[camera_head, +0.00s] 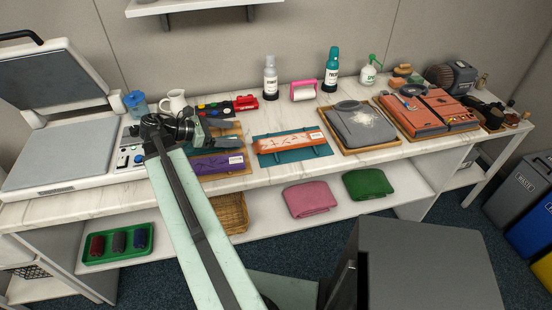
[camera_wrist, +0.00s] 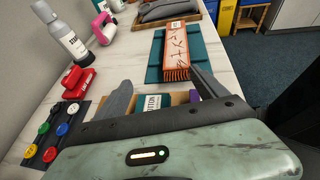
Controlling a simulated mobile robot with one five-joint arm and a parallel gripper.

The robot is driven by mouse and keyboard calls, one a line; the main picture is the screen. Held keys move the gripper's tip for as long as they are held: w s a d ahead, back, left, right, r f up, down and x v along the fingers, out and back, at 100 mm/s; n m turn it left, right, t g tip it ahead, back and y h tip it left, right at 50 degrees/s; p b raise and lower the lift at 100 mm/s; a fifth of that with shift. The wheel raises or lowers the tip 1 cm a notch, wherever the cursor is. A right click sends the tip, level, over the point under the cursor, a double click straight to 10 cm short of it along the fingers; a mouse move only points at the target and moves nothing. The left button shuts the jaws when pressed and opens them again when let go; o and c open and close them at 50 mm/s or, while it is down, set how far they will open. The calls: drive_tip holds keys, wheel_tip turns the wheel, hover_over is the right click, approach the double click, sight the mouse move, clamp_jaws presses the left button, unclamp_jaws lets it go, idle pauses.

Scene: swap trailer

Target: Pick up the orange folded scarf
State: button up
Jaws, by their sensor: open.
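The orange folded scarf (camera_head: 288,143) lies flat on a teal mat (camera_head: 315,152) on the marble counter. It has a dark branch-like pattern and a white label. In the wrist view the orange scarf (camera_wrist: 176,52) lies ahead of my gripper, with its fringed end towards me. My gripper (camera_head: 204,134) is above the counter, left of the orange scarf in the head view and apart from it. In the wrist view the two dark fingers of my gripper (camera_wrist: 160,88) are spread apart, with nothing held between them.
A purple folded scarf (camera_head: 216,164) lies beside the orange one, partly hidden by my gripper in the wrist view. A spray bottle (camera_head: 270,78), a pink device (camera_head: 303,91) and a grey garment on a board (camera_head: 336,138) stand around. A heat press (camera_head: 60,120) fills the left end.

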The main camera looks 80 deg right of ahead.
drive_tip(key=m+g+y+b, duration=0.2)
approach(287, 141)
drive_tip(key=shift+s, duration=0.2)
drive_tip(key=shift+t, duration=0.3)
drive_tip(key=b+x, duration=0.2)
drive_tip(key=x, duration=0.5)
drive_tip(key=shift+s+d+f, duration=0.1)
drive_tip(key=shift+s+d, duration=0.1)
drive_tip(key=shift+s, duration=0.1)
drive_tip(key=c, duration=1.6)
